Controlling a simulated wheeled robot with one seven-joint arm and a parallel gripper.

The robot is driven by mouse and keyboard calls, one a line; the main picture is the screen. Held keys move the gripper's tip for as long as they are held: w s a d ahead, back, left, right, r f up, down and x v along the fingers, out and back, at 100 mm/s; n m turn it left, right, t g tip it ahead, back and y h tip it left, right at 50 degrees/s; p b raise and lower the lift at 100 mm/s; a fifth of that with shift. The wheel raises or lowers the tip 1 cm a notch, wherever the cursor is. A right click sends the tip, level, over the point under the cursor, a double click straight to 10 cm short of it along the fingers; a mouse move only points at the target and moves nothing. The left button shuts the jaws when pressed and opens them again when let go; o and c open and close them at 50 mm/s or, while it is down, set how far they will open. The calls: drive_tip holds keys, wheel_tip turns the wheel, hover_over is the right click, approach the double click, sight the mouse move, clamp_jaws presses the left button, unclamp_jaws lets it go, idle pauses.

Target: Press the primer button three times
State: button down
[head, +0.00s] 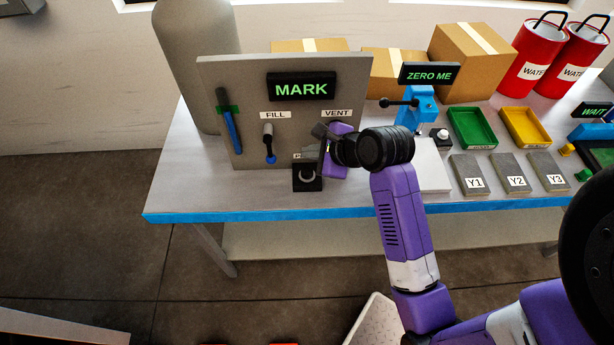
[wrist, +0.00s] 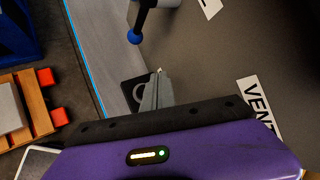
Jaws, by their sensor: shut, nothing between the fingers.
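The primer button is a black block with a pale grey ring (head: 307,177) on the table in front of the grey panel (head: 250,110). A small label above it is mostly covered and only its first letter shows. My gripper (head: 322,150) is shut and empty, close to the panel, above and slightly right of the button. In the wrist view the closed fingertips (wrist: 158,73) lie beside the black block and ring (wrist: 136,92) and partly cover it. I cannot tell whether they touch it.
On the panel are a MARK display (head: 301,87), a FILL lever with a blue knob (head: 269,143), a blue tube (head: 229,125) and a VENT label (head: 337,113), with the control below it hidden by my gripper. A blue stand (head: 416,108) is to the right.

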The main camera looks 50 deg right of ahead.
sight(310, 174)
wheel_tip(310, 174, down, 3)
drive_tip(key=shift+b, duration=1.15)
drive_tip(key=shift+f, duration=0.85)
drive_tip(key=shift+f, duration=0.2)
drive_tip(key=shift+f, duration=0.2)
idle(0.3)
drive_tip(key=shift+f, duration=0.6)
idle(0.9)
drive_tip(key=shift+r, duration=0.1)
drive_tip(key=shift+r+p, duration=0.9)
drive_tip(key=shift+p, duration=0.4)
